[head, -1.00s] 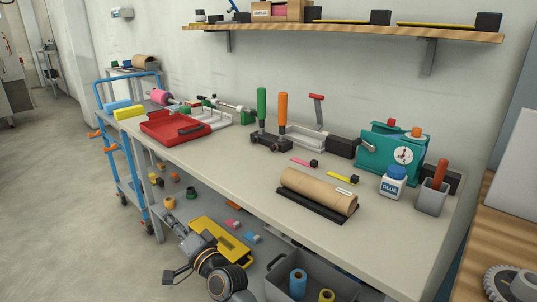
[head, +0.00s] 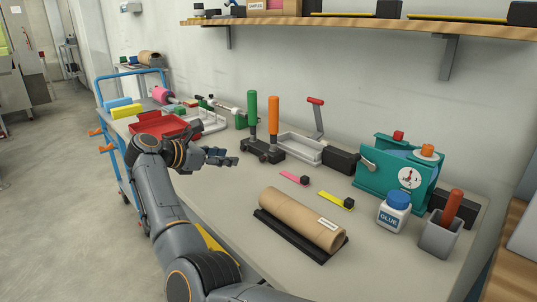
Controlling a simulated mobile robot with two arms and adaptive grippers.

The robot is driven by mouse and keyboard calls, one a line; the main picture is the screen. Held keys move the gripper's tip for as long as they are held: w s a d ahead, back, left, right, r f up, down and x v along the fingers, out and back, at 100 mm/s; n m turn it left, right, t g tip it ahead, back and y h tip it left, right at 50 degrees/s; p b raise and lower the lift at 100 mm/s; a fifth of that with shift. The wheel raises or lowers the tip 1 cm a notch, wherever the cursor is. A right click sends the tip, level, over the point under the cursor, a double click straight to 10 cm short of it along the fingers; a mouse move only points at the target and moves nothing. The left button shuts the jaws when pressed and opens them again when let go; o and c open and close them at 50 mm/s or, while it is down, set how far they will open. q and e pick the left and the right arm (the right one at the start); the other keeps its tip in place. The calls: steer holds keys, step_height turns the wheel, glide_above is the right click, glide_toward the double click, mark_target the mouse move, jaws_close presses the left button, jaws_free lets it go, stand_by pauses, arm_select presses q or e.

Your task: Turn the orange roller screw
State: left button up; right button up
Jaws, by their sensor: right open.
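The teal device (head: 378,187) stands at the right back of the workbench, with a round white dial on its front. The orange screw (head: 428,150) is a round knob on its top right; a smaller red knob (head: 398,135) sits to its left. My right gripper (head: 226,157) is over the left middle of the bench, open and empty, its fingers pointing right. It is far left of the teal device and touches nothing that I can see. My left gripper is out of view.
A cardboard roll (head: 300,220) lies on a black base in front. A glue bottle (head: 394,211) and a grey cup (head: 440,236) stand before the teal device. Green and orange upright handles (head: 274,117) stand behind my gripper. A wooden shelf (head: 350,29) hangs above.

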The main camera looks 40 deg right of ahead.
mark_target(261, 158)
steer(key=shift+d+f, duration=0.15)
steer(key=shift+d, duration=0.05)
arm_select(q)
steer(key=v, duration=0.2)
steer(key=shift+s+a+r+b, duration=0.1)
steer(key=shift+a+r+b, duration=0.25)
steer(key=shift+b, duration=0.05)
arm_select(e)
steer(key=x, duration=1.2)
steer(key=shift+d+f, duration=0.1)
steer(key=shift+d, duration=0.15)
jaws_close()
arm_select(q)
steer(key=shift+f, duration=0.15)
